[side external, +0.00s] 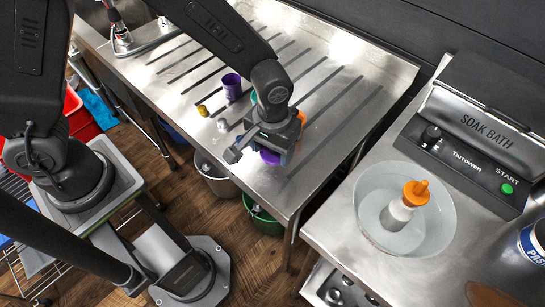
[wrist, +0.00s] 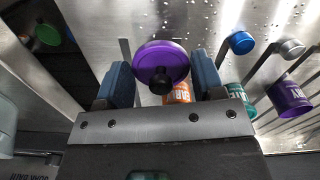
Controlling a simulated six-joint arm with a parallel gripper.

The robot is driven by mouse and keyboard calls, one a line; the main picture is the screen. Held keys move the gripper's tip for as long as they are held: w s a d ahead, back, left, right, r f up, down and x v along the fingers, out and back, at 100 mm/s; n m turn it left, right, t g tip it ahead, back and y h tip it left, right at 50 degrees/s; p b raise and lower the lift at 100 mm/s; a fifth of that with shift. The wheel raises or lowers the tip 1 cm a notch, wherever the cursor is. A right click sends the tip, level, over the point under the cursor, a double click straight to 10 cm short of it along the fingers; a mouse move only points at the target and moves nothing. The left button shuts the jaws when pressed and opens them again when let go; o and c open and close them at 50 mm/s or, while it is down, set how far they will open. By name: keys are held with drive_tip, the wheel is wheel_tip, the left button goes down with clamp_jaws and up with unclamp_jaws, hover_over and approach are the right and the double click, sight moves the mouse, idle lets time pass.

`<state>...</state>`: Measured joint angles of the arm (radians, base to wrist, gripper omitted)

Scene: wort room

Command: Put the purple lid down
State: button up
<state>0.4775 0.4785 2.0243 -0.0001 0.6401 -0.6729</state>
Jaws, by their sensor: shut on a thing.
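The purple lid (wrist: 160,58) is a round disc with a dark knob, held between the two blue pads of my gripper (wrist: 161,76). In the side external view my gripper (side external: 273,142) is low over the drainboard (side external: 335,90) near its front edge, and a bit of the lid (side external: 270,157) shows below it. I cannot tell whether the lid touches the metal. A purple cup (side external: 232,86) stands farther back; it also shows in the wrist view (wrist: 291,98).
An orange cup (wrist: 178,93), a teal cup (wrist: 240,96), a blue lid (wrist: 241,43) and a silver lid (wrist: 292,48) are close by. A gold piece (side external: 203,110) is left. The soak bath (side external: 370,205), with an orange-topped bottle (side external: 402,205), is right. The drainboard's right part is clear.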

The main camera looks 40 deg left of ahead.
sight(273, 153)
drive_tip(key=shift+f, duration=2)
drive_tip(key=shift+f, duration=0.1)
drive_tip(key=o, duration=0.9)
wheel_tip(273, 153, up, 12)
drive_tip(key=shift+r, duration=0.2)
